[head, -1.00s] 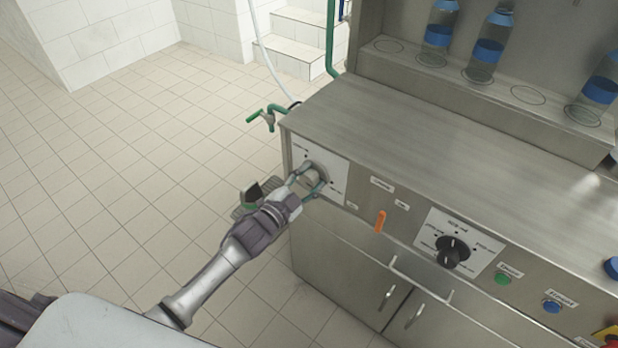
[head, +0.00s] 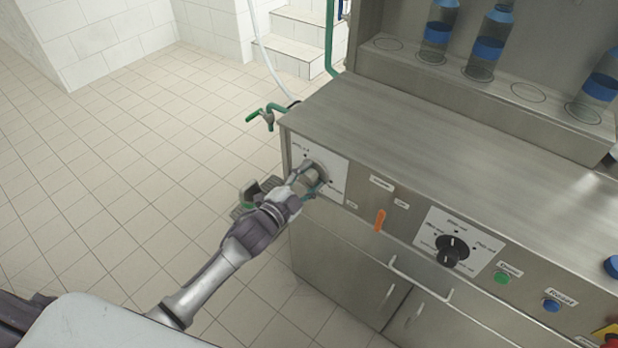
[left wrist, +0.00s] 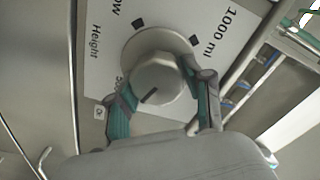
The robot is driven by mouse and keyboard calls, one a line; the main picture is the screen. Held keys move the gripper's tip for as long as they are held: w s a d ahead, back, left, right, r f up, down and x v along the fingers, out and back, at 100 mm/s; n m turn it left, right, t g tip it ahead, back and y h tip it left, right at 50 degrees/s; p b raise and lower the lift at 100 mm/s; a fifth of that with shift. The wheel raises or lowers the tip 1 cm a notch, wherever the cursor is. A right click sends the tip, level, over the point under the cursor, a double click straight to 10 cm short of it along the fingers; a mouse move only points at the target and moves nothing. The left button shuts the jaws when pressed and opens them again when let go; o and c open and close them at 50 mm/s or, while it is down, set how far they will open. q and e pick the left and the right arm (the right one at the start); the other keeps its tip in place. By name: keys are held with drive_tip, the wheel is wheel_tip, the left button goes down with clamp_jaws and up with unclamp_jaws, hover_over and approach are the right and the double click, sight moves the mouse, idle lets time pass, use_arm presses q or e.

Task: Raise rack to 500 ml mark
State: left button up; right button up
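The silver height knob (left wrist: 158,82) sits on a white dial plate (head: 335,170) at the left end of the machine's front panel. In the left wrist view the plate reads "Height" and "1000 ml". The knob's dark pointer line points lower left, toward a label partly hidden by a finger. My left gripper (head: 308,187) has one finger on each side of the knob, and both appear to touch it. The gripper also shows in the left wrist view (left wrist: 163,108). The bottle shelf (head: 455,85) stands at the back of the counter. My right gripper is out of view.
Bottles with blue bands (head: 488,48) stand on the shelf. A drawer handle (head: 420,280) juts out below. The tiled floor at left is clear.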

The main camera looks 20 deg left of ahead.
use_arm(q)
drive_tip(key=o, duration=0.3)
drive_tip(key=v, duration=1.2)
